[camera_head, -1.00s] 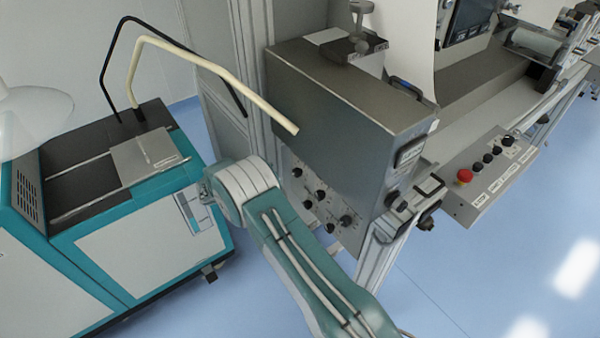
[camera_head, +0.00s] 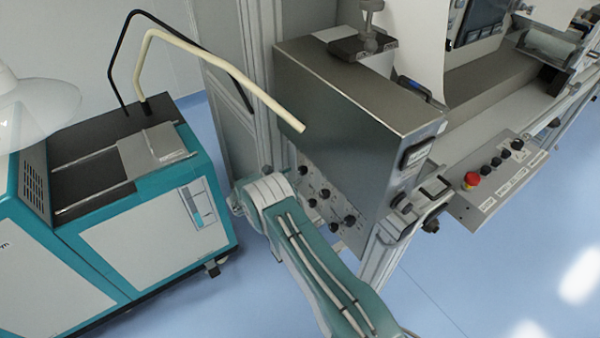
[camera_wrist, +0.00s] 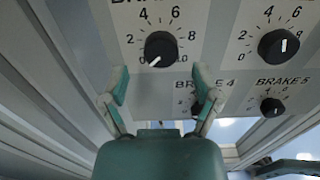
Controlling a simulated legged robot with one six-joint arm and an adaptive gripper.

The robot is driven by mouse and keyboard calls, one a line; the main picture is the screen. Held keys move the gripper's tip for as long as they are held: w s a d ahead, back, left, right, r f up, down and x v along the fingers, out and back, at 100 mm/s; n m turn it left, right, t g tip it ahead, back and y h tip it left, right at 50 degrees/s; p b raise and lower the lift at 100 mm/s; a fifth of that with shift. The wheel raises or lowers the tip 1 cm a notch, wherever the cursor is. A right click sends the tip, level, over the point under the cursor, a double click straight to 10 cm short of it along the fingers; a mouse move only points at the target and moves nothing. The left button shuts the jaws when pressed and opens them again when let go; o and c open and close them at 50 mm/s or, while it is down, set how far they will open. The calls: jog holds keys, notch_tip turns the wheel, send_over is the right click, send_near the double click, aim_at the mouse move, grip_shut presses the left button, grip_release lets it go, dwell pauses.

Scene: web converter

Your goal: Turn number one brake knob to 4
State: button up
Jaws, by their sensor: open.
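In the wrist view a black brake knob (camera_wrist: 160,48) sits on a pale panel inside a number scale. Its white mark points to the lower left, near 0. Its label is cut off at the top, so its number cannot be read. My gripper (camera_wrist: 159,74) is open, its two green fingertips just below and to either side of this knob, with nothing held. Whether they touch the panel I cannot tell. In the head view the knob panel (camera_head: 322,222) is on the grey machine's side; my arm (camera_head: 310,260) hides its left part and my gripper.
A second large knob (camera_wrist: 278,45) is to the right. The BRAKE 4 knob (camera_wrist: 197,106) is partly behind my right finger, with the BRAKE 5 knob (camera_wrist: 272,107) beside it. A teal cabinet (camera_head: 150,245) stands left, a control box with red button (camera_head: 472,180) right.

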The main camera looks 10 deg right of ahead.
aim_at(300, 172)
jog(key=shift+x, duration=1.5)
grip_shut()
jog(key=shift+m, duration=0.3)
